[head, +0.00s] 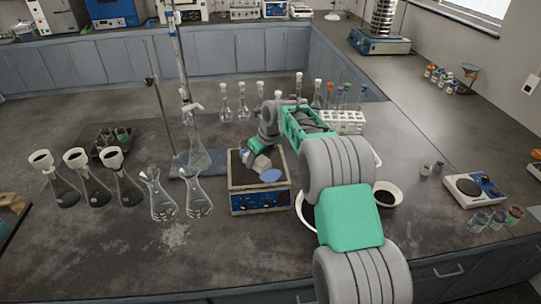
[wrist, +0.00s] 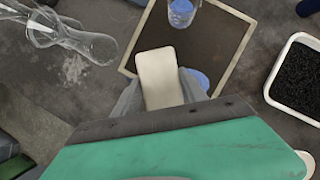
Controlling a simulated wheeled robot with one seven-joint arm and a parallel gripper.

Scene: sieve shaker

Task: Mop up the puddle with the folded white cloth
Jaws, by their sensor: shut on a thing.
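The folded white cloth (wrist: 159,72) is held between the two fingers of my gripper (wrist: 161,88) in the wrist view. It shows small and pale in the head view (head: 262,162), below my gripper (head: 258,153). The puddle is a flat blue patch (head: 271,175) on the top of a square box-shaped device (head: 259,202) with a blue front panel. In the wrist view a blue patch (wrist: 203,78) shows just right of the cloth, partly hidden by a finger. The cloth is above the device's top; I cannot tell whether it touches it.
A small beaker with blue liquid (wrist: 181,13) stands on the device beyond the cloth. Glass flasks (head: 162,198) stand close on the left, with a burette stand (head: 153,90) behind. A white tray of dark grains (wrist: 301,75) is to the right. A test tube rack (head: 343,122) stands behind.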

